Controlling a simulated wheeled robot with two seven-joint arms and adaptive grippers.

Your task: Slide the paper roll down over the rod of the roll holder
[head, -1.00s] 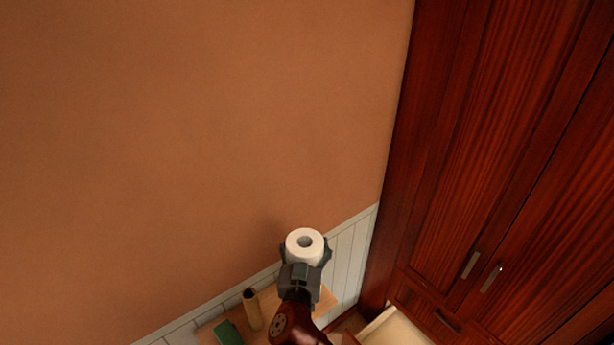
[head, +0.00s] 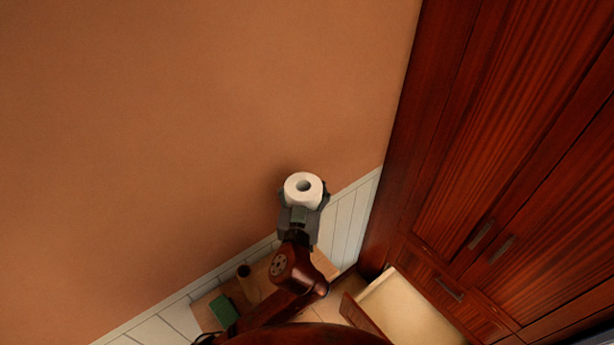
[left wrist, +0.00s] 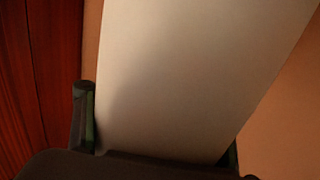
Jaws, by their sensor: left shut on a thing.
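The white paper roll (head: 303,190) is upright, with the round hole in its top facing the head camera. My left gripper (head: 304,194) is shut on the roll, one finger on each side, and holds it in front of the orange wall. In the left wrist view the roll (left wrist: 190,80) fills the middle as a pale surface between the fingers (left wrist: 158,130). I cannot make out the roll holder or its rod; my arm hides part of the surface below.
A wooden tabletop (head: 208,300) lies below, with a green block (head: 223,312) and a tan tube with a dark top (head: 245,272), partly behind my arm. An open drawer (head: 410,305) sticks out of the red-brown cabinet (head: 490,130) at right. White wall panelling (head: 345,220) runs behind.

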